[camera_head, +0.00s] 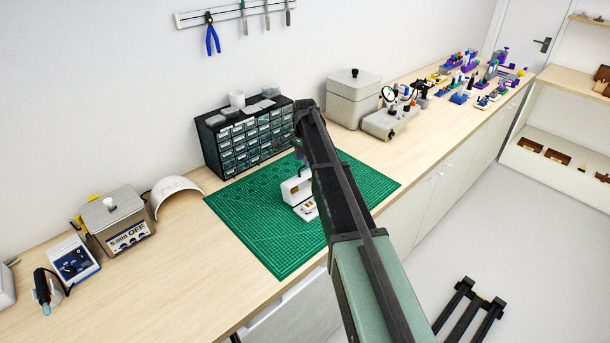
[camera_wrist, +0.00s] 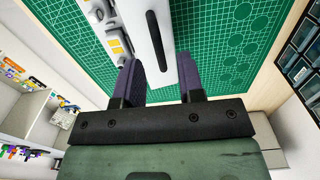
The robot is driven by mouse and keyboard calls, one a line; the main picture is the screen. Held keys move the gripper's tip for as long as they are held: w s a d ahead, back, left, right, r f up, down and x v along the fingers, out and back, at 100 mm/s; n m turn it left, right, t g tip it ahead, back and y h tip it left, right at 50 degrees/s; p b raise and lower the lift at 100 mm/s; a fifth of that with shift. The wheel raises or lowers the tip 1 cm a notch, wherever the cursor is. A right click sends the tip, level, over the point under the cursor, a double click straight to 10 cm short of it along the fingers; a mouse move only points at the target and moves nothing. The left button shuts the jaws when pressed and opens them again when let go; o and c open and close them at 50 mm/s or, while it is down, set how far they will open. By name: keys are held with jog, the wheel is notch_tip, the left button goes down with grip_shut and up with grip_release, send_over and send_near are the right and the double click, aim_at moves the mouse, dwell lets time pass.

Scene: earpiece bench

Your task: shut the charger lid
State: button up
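The white charger (camera_head: 306,210) stands on the green cutting mat, partly hidden by my arm. Its lid (camera_head: 296,187) is raised, standing up from the base. In the wrist view the lid (camera_wrist: 146,40) is a white panel with a dark slot, and the charger base (camera_wrist: 110,32) with yellow contacts lies left of it. My gripper (camera_wrist: 160,72) has two purple fingers spread apart, with the near end of the lid appearing between them. I cannot tell whether either finger touches it. In the head view my gripper is mostly hidden behind my arm.
The green mat (camera_head: 250,225) is otherwise clear. A dark drawer cabinet (camera_head: 245,137) stands behind it. A dial gauge stand (camera_head: 388,115) and grey box (camera_head: 352,98) stand at the back right. An ultrasonic cleaner (camera_head: 115,220) and soldering station (camera_head: 73,260) stand left.

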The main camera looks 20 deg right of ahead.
notch_tip(320, 180, down, 2)
jog(key=shift+f+b, duration=0.15)
jog(key=shift+b, duration=0.3)
jog(key=shift+c, duration=0.5)
grip_shut()
jog(key=shift+s+a+r, duration=0.1)
jog(key=shift+s+r, duration=0.05)
jog(key=shift+r, duration=0.05)
